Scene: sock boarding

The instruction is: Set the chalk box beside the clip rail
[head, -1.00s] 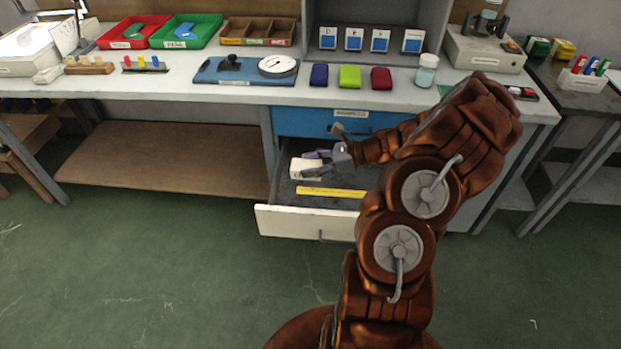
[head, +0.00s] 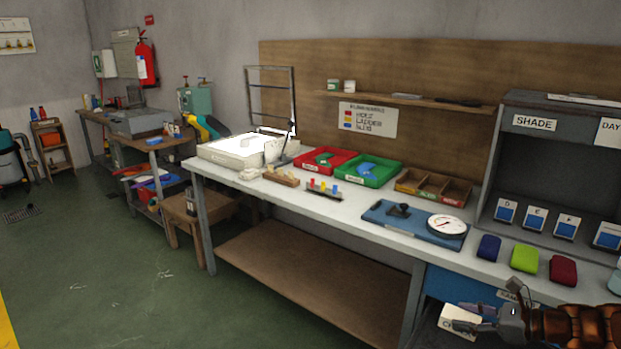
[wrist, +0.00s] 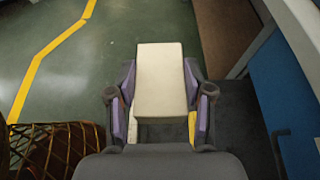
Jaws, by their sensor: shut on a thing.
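The chalk box (head: 459,320), a pale cream block with partly visible dark lettering, is at the lower right of the head view. My gripper (head: 487,313) is shut on it. In the wrist view the chalk box (wrist: 160,80) sits between both purple-padded fingers of my gripper (wrist: 160,104) and sticks out past their tips. The dark drawer interior (wrist: 238,120) shows below the box in the wrist view.
A wooden block rack (head: 281,177) stands just left of the clip rail, with red (head: 318,160) and green (head: 368,171) trays behind. A blue board with a dial (head: 415,220) lies to the right. Bare bench top shows in front of the rail.

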